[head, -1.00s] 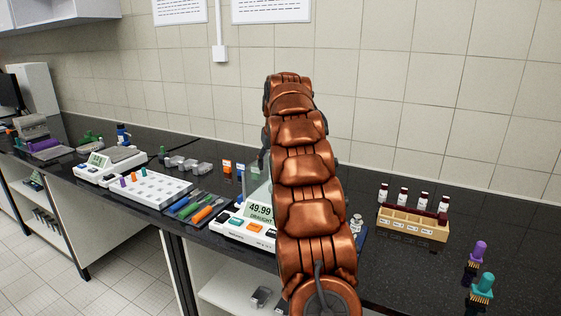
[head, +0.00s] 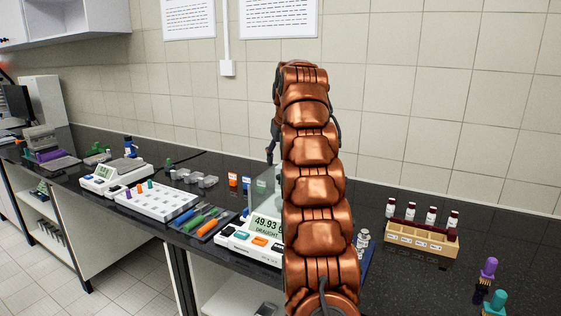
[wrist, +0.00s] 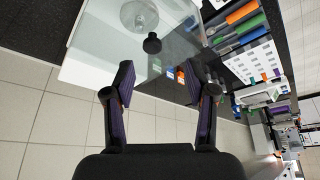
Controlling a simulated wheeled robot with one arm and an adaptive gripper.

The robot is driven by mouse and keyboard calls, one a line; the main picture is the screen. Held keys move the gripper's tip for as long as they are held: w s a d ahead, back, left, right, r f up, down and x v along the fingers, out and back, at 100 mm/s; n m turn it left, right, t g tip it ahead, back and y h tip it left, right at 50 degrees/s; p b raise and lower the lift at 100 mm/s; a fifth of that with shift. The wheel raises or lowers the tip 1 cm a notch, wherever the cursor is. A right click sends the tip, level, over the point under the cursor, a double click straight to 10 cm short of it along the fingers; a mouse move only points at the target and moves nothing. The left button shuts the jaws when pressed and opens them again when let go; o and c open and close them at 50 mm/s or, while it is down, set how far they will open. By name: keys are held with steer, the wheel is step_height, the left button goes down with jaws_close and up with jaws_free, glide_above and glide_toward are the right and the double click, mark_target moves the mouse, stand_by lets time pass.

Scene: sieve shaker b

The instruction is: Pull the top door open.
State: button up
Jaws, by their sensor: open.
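A balance (head: 250,243) with a glass draught shield (head: 263,185) stands on the dark bench, mostly behind my arm. Its display reads about 49.93 and "DRAUGHT". In the wrist view a clear glass panel (wrist: 108,40) of the shield carries a round black knob (wrist: 152,43). A round pan (wrist: 138,15) shows through the glass. My gripper (wrist: 160,83) is open, with its two purple-padded fingers apart. The knob lies ahead of the gap between the fingertips, and nothing is between them. In the head view my arm hides most of the gripper and the knob.
Coloured tools (head: 203,222) and a white rack (head: 157,201) lie left of the balance. A wooden vial rack (head: 421,240) stands to the right, with purple (head: 488,270) and teal (head: 496,302) capped items near the front. The tiled wall (head: 440,110) is behind.

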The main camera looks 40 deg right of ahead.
steer(key=a+g+y+p, duration=0.1)
steer(key=a, duration=1.2)
steer(key=shift+s+a+f+n, duration=0.15)
steer(key=shift+s+f+n, duration=0.1)
steer(key=shift+s+n, duration=0.15)
steer(key=p, duration=0.1)
glide_toward(280, 175)
steer(key=f, duration=0.1)
steer(key=shift+s+a+f+m+t+h, duration=0.15)
steer(key=shift+f+m+t+h, duration=0.25)
steer(key=shift+f, duration=0.5)
steer(key=shift+x, duration=3)
steer(key=shift+c, duration=0.3)
